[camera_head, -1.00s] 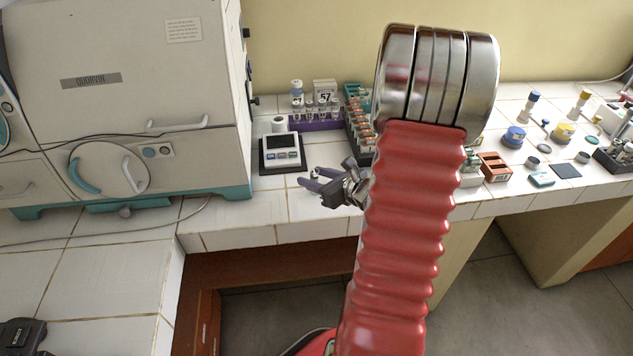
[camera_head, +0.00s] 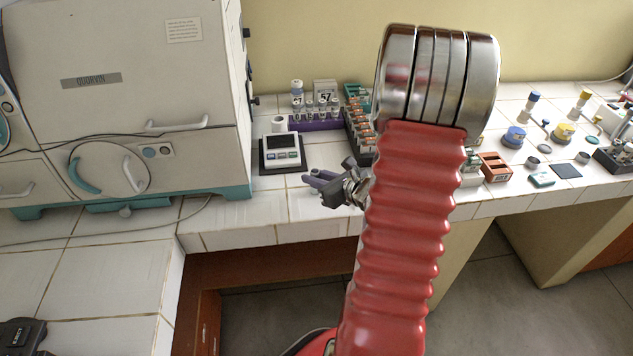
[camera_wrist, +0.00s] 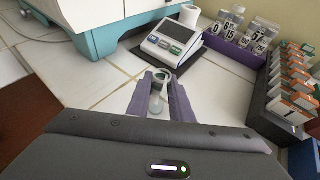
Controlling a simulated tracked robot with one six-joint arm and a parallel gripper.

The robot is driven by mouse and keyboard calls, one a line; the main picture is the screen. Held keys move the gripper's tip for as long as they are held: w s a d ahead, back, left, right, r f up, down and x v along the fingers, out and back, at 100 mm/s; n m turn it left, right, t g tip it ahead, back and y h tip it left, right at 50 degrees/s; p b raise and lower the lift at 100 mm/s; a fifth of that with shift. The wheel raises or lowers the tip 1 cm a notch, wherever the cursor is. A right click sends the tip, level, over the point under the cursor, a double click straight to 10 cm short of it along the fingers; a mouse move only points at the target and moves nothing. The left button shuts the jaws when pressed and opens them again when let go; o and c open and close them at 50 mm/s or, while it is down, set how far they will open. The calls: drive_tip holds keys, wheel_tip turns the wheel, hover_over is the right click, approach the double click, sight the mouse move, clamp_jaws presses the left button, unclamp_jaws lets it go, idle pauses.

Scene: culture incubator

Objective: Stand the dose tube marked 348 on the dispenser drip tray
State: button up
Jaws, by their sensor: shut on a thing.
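My gripper (camera_head: 310,182) is low over the white tiled bench, in front of the small device with a display. In the wrist view its two purple fingers (camera_wrist: 161,98) are shut on a small pale tube-like thing (camera_wrist: 157,104) with a greenish-grey round part. No marking can be read on it, so I cannot tell whether it is the tube marked 348. A purple rack (camera_head: 318,124) at the back holds several labelled vials; it also shows in the wrist view (camera_wrist: 228,45). I cannot make out a drip tray for certain.
The device with a display (camera_head: 281,152) sits on a dark base behind my gripper. A large cream QUORVIN machine (camera_head: 130,80) stands at left. A dark rack of orange-labelled boxes (camera_wrist: 283,130) stands right of my gripper. Bare tiles lie in front, up to the bench edge.

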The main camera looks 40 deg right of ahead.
clamp_jaws()
drive_tip(key=shift+r, duration=0.1)
drive_tip(key=shift+r, duration=4.9)
